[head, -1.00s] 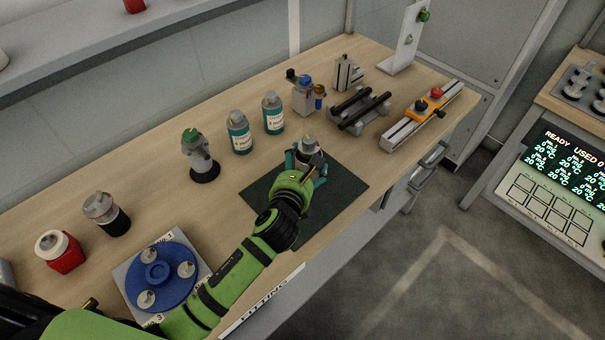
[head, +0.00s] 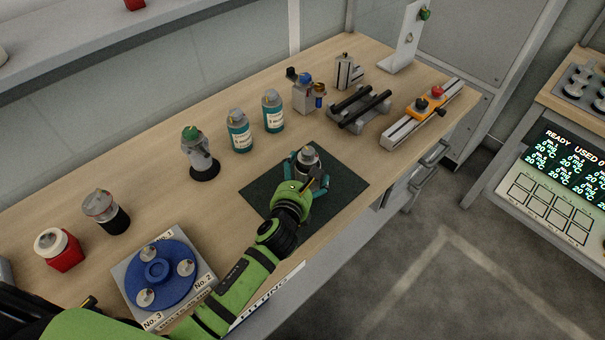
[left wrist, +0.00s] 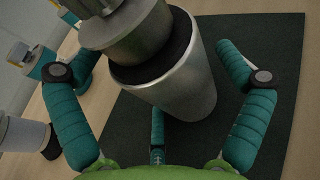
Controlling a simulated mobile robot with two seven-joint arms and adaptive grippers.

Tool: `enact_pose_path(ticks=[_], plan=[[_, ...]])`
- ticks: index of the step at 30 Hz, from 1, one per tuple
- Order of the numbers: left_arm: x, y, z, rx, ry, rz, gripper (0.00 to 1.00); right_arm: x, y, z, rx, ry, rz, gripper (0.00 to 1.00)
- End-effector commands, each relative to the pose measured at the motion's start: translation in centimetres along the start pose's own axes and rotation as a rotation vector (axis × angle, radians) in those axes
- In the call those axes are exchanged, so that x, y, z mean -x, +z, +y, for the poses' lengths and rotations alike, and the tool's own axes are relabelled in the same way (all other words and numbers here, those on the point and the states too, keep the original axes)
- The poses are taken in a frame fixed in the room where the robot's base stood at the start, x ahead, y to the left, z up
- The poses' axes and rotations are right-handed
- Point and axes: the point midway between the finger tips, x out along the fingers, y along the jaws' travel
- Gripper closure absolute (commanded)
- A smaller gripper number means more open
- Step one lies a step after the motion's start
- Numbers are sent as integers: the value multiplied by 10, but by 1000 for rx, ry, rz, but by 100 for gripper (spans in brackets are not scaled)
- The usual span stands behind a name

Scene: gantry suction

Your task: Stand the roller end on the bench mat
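The roller end (head: 308,159), a grey metal cylinder with a dark band and a narrower top, is at the dark green bench mat (head: 344,193). In the head view it looks upright. In the left wrist view the roller end (left wrist: 185,85) has its wide end towards the mat (left wrist: 240,35); its contact with the mat is hard to make out. My left gripper (head: 306,172) is around it with teal fingers spread. In the wrist view the left gripper (left wrist: 165,105) shows gaps between the side fingers and the metal. My right gripper is not in view.
Two teal-labelled bottles (head: 239,132) and a green-topped fixture (head: 200,155) stand behind the mat. A blue turntable (head: 158,280), a red jar (head: 60,250) and a dark jar (head: 106,212) are left. A black-barred rack (head: 358,110) is right. The mat's right part is clear.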

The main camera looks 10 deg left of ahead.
Motion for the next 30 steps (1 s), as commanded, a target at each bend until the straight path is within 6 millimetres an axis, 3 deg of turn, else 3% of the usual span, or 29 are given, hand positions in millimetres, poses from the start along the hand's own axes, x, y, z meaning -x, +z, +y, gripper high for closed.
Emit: enact_pose_path(ticks=[7, 11, 24, 30], plan=[[1, 3, 0, 1, 0, 0, 0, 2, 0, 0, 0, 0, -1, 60], [12, 1, 0, -1, 0, 0, 0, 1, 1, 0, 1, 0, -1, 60], [99, 1, 0, 0, -1, 1, 0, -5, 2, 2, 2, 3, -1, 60], [118, 2, 0, 0, 0, 0, 0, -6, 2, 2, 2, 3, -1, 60]])
